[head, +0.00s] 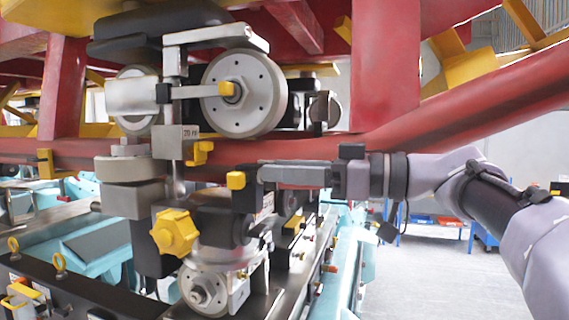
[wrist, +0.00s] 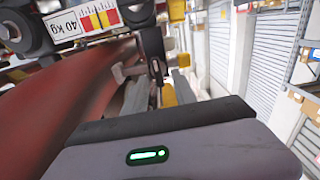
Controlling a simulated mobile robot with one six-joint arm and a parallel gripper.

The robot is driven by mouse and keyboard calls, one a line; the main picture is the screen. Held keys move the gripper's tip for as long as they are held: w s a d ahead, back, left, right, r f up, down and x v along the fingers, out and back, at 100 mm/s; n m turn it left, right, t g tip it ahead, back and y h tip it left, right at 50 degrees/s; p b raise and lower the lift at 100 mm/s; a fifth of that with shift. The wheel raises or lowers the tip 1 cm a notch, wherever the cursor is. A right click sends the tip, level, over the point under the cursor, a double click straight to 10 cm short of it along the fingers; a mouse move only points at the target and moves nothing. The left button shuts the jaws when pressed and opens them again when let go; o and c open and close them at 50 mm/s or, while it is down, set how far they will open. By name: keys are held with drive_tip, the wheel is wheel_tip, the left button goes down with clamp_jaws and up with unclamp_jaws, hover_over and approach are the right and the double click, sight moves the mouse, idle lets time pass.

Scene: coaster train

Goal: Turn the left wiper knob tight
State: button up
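A yellow star-shaped knob (head: 173,232) sticks out on the front of the wheel assembly, at lower left in the head view. I take it for the wiper knob; I cannot tell how tight it is. My gripper (head: 264,174) reaches in from the right, above and to the right of this knob and apart from it. Its fingers point left, close to a black block with a yellow end (head: 236,180). Whether they touch it or hold anything is unclear. In the wrist view my gripper's body fills the bottom, and the star knob cannot be made out.
A large grey wheel (head: 243,93) and a metal bracket (head: 132,95) stand above the knob. A red tube (head: 470,108) runs behind my gripper, and close by on the left in the wrist view (wrist: 80,95). A teal frame (head: 100,250) lies below. Open floor shows at right.

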drive_tip(key=shift+d, duration=0.1)
clamp_jaws()
drive_tip(key=shift+m, duration=0.3)
drive_tip(key=m, duration=1.2)
drive_tip(key=w+f+m+b, duration=0.1)
drive_tip(key=m, duration=0.5)
drive_tip(key=shift+d, duration=0.15)
drive_tip(key=shift+f, duration=0.1)
idle(0.3)
